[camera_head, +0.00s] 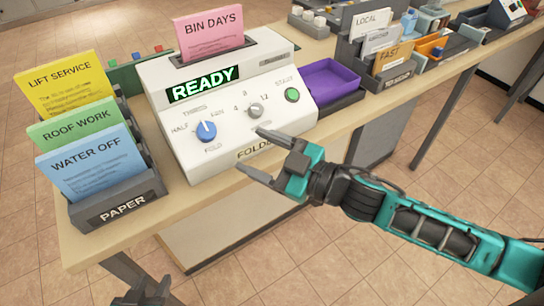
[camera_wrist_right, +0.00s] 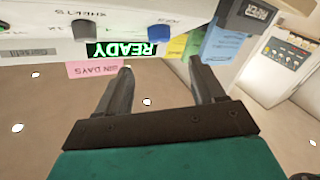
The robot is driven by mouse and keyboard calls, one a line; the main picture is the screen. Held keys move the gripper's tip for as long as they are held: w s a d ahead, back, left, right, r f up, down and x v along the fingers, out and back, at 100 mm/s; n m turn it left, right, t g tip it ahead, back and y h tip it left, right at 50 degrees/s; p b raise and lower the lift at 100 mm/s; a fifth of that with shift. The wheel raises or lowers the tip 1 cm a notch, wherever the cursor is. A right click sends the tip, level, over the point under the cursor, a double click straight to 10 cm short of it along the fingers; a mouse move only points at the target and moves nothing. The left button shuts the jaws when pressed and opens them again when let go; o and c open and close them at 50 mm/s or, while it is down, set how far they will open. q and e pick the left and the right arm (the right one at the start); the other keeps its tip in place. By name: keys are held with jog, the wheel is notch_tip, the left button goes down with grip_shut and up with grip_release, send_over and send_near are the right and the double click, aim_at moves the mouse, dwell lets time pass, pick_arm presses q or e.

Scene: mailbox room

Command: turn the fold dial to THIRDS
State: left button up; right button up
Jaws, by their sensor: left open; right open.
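The blue fold dial (camera_head: 206,131) is on the sloped front of the white folder machine (camera_head: 215,165), with HALF and THIRDS printed around its upper left. Its pointer is too small to read surely. The dial also shows in the right wrist view (camera_wrist_right: 159,35), beyond the gap between the fingers. My right gripper (camera_head: 251,150) is open and empty, in front of the panel and to the right of the dial, apart from it. My left gripper (camera_head: 145,292) is low at the bottom edge, below the table front, open and empty.
A grey dial (camera_head: 255,110) and a green START button (camera_head: 292,95) share the panel. The display (camera_head: 203,85) reads READY. A pink BIN DAYS sheet (camera_head: 209,33) stands in the top slot. A paper rack (camera_head: 118,205) is left, a purple tray (camera_head: 328,83) right.

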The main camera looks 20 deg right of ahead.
jog(key=shift+v, duration=1.3)
jog(key=s+d+f+m+h, duration=0.2)
jog(key=s+f+m+h, duration=0.1)
jog(key=f, duration=0.4)
jog(key=s+d+f+m+g+h, duration=0.1)
jog(key=s+d+f+m+h, duration=0.2)
jog(key=f, duration=0.3)
jog(key=s+d+f+m+g+h, duration=0.1)
jog(key=s+d+f+m+h, duration=0.1)
jog(key=f, duration=0.5)
jog(key=s+m+h, duration=0.1)
jog(key=m+h, duration=0.1)
jog(key=shift+s+f+m, duration=0.25)
jog(key=shift+f+m, duration=0.05)
jog(key=shift+d, duration=0.15)
